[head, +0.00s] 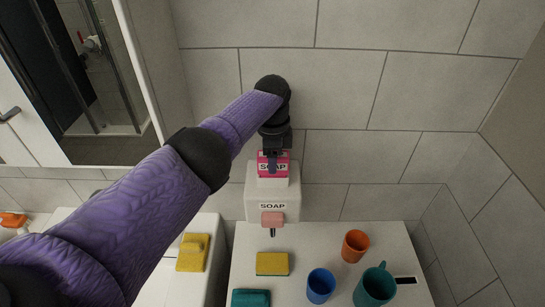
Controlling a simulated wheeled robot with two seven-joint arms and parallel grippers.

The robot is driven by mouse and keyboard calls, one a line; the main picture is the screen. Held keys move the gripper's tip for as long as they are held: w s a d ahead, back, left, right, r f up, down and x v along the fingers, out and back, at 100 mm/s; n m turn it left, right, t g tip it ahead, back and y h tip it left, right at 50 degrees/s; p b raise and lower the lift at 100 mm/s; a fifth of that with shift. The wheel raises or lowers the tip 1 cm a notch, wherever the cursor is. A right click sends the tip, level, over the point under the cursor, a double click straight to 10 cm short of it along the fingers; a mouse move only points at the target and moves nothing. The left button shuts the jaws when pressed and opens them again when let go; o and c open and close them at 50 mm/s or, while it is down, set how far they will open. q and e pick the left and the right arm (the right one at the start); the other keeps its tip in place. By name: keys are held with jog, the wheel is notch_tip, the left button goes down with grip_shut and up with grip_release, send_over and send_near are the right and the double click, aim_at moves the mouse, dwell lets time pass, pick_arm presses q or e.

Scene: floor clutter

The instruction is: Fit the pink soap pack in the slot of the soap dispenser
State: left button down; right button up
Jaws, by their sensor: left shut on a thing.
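The pink soap pack (264,158), with a "SOAP" label, is at the top of the white soap dispenser (255,198) on the tiled wall. My left gripper (274,157) points down and is shut on the pack. The pack's lower part meets the dispenser's top in this view; how deep it sits in the slot I cannot tell. The dispenser has its own "SOAP" label and a pink push part with a dark spout below. My right gripper is not in view.
Below, a white counter holds a yellow sponge (272,264), a teal item (251,298), a blue cup (320,286), an orange cup (355,246) and a teal mug (375,286). A mirror (75,80) hangs at upper left.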

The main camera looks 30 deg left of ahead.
pick_arm(q)
jog(key=shift+f+b, duration=0.45)
jog(key=shift+f, duration=0.15)
jog(key=shift+c, duration=0.7)
grip_release()
notch_tip(320, 180, up, 10)
jog(key=shift+p, duration=0.55)
jog(key=shift+f, duration=0.1)
